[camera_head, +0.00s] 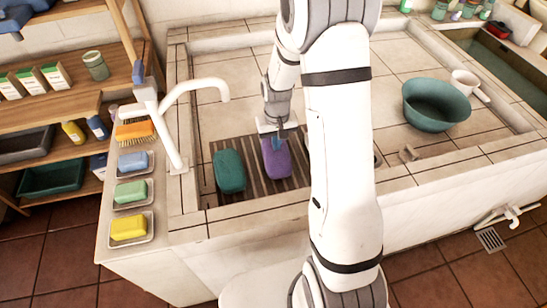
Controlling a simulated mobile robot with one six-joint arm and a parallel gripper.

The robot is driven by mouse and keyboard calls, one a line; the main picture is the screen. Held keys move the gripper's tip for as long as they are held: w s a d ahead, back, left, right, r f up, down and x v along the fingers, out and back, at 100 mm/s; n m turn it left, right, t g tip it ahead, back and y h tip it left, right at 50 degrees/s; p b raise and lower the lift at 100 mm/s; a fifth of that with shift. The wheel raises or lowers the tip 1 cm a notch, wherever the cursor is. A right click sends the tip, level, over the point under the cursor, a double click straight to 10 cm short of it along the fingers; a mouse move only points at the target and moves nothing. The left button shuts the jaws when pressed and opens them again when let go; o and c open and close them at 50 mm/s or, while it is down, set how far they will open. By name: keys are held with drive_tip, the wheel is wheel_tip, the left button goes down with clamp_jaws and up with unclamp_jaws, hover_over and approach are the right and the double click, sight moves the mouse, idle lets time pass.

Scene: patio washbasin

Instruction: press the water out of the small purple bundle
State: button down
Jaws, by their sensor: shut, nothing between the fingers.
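The small purple bundle (276,160) lies on a dark slatted rack (240,149) in the tiled basin. My gripper (277,143) points down over the far part of the bundle. Its fingers are shut with nothing between them, and the tips are at or just above the bundle's top; I cannot tell whether they touch. A dark green bundle (230,171) lies on the rack to the left, apart from the purple one. My arm hides the right part of the rack.
A white tap (178,112) stands left of the rack. Soap dishes with blue, green and yellow bars (128,228) and an orange brush (134,131) line the left ledge. A green bowl (434,104) and white dipper (464,82) stand right. The basin's back is clear.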

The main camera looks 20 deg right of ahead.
drive_tip(key=shift+f+b, duration=0.4)
drive_tip(key=shift+f, duration=0.2)
drive_tip(key=shift+s+f, duration=0.3)
idle(1.8)
wheel_tip(320, 180, up, 8)
drive_tip(key=p, duration=0.5)
drive_tip(key=shift+w+r, duration=0.25)
idle(0.5)
drive_tip(key=s+a+r+t, duration=0.1)
drive_tip(key=s+r+t, duration=0.2)
drive_tip(key=s+r, duration=1.6)
drive_tip(key=shift+s, duration=1.15)
